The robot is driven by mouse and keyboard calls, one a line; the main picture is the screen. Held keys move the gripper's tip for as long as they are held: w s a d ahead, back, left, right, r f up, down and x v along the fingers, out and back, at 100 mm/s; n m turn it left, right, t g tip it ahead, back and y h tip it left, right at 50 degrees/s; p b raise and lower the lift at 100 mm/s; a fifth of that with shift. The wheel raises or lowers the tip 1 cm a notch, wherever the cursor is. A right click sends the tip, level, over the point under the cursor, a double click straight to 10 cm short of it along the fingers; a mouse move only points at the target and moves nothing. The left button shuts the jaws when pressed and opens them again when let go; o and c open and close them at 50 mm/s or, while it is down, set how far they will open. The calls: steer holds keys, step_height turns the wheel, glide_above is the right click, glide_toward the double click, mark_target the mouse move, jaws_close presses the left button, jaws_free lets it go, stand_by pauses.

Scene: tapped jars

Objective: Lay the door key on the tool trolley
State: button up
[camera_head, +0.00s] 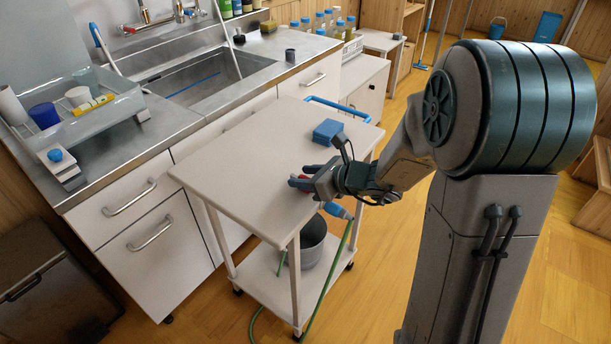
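The tool trolley (239,163) stands in the middle, with a pale flat top, a blue handle bar and a lower shelf. My gripper (299,180) is low over the right front part of the trolley top. A small red bit shows at its fingertips, with dark blue beside it. I cannot tell whether the red bit belongs to the door key, or whether it is held or lies on the top. No door key can be made out clearly. My wrist hides part of the top's right edge.
A blue sponge-like block (328,132) lies on the trolley top near the handle. A grey bucket (311,242) stands on the lower shelf, with a green hose (338,255) hanging beside it. The sink counter (115,160) runs behind. The left of the trolley top is bare.

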steer(key=shift+r, duration=0.1)
steer(key=p+v, duration=0.2)
steer(key=v, duration=1.1)
steer(key=shift+s+d, duration=0.3)
steer(key=s+a+r+n+g+h+p, duration=0.3)
steer(key=s+r+n+g+p, duration=0.25)
steer(key=s+n, duration=0.7)
steer(key=s+d+r+n+h+p, duration=0.2)
steer(key=d+r+n+h+p, duration=0.3)
steer(key=n, duration=0.8)
steer(key=shift+d+r+h, duration=0.35)
steer(key=shift+r+h, duration=0.1)
steer(key=shift+h, duration=0.55)
steer(key=shift+s+t, duration=0.1)
steer(key=shift+t, duration=0.15)
